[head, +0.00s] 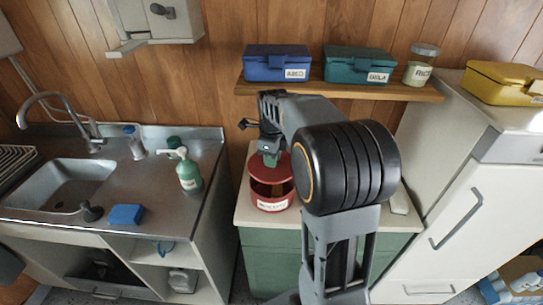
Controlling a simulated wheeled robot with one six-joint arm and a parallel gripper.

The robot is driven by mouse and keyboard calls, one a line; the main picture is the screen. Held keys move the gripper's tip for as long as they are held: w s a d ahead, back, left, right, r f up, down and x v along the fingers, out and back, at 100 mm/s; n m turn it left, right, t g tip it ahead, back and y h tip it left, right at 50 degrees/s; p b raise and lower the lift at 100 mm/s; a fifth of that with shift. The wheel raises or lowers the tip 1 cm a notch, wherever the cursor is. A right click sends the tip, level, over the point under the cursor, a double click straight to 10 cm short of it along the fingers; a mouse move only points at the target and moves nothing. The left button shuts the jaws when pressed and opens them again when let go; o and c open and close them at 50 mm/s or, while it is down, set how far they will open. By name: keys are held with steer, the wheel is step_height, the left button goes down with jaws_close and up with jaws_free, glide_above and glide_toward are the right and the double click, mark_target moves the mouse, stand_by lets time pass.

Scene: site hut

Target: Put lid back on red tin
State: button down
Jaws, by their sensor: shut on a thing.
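The red tin (272,204) stands on the pale counter at the centre of the head view, with a white label on its front. Its dark inside shows below the red lid (266,171). My gripper (270,157) is above the tin, pointing down, and is shut on the lid at its top. The lid is over the tin's mouth with a gap at the front. My arm covers part of the right side, and I cannot tell whether the lid's back edge touches the rim.
A wooden shelf (402,92) behind holds a blue box (277,62), a teal box (352,63) and a jar (420,68). A fridge (440,185) stands right. A sink (62,185), soap bottle (190,173) and blue sponge (125,214) are left, across a gap.

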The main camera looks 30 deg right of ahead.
step_height(320, 180, down, 6)
steer(key=b, duration=0.4)
steer(key=shift+r, duration=0.2)
steer(key=shift+f+p, duration=0.1)
steer(key=shift+p, duration=0.3)
stand_by(2.6)
steer(key=c, duration=0.9)
jaws_free()
steer(key=shift+o, duration=0.3)
steer(key=o, duration=0.4)
